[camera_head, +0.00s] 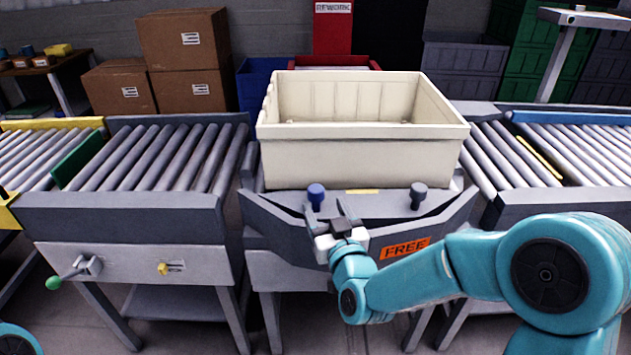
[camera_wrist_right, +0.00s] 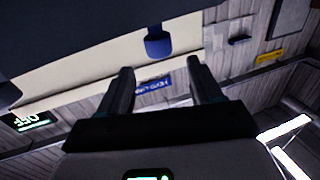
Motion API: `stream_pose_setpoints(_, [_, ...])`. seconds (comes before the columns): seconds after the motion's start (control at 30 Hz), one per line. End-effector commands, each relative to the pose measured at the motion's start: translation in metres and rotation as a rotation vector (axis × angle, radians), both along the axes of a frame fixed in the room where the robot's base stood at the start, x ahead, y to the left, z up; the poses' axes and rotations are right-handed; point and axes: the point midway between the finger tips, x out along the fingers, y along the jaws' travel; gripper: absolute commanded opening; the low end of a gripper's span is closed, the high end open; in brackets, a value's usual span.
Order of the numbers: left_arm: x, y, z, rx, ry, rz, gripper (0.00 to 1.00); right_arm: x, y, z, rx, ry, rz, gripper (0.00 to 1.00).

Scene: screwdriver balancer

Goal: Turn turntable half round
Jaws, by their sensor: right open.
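The turntable (camera_head: 385,208) is a grey platform between two roller conveyors, with a cream bin (camera_head: 360,160) on top. An orange label (camera_head: 405,248) on the front reads FREE. My right gripper (camera_head: 335,214) is open at the turntable front, just below the blue knob. In the right wrist view the blue knob (camera_wrist_right: 159,44) is beyond the open, empty fingers (camera_wrist_right: 163,80), apart from them. My left gripper is not in view.
Roller conveyors stand left (camera_head: 150,160) and right (camera_head: 580,145) of the turntable. The left one carries a green-tipped crank (camera_head: 75,272) and a yellow knob (camera_head: 164,268) on its front. Cardboard boxes (camera_head: 185,45) and blue and red bins are behind.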

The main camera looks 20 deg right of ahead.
Motion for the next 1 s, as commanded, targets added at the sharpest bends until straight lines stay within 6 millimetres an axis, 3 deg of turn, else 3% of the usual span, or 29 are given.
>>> stream_pose_setpoints(0.1, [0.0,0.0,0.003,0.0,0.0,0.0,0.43,0.03,-0.001,0.0,0.0,0.0,-0.002,0.65])
stream_pose_setpoints(0.33, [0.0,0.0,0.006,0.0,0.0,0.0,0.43,0.068,-0.001,0.0,0.0,0.001,-0.001,0.65])
stream_pose_setpoints(0.5, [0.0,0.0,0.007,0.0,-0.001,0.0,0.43,0.079,-0.002,0.0,0.0,0.0,0.0,0.65])
stream_pose_setpoints(0.77, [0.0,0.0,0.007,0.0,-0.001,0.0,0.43,0.08,-0.002,0.0,0.0,0.001,0.0,0.65])
stream_pose_setpoints(0.97, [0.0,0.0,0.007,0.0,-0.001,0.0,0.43,0.08,-0.002,0.0,0.0,0.001,0.0,0.03])
stream_pose_setpoints(1.0, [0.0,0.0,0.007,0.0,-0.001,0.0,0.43,0.08,-0.001,0.0,0.0,0.001,0.0,0.0])
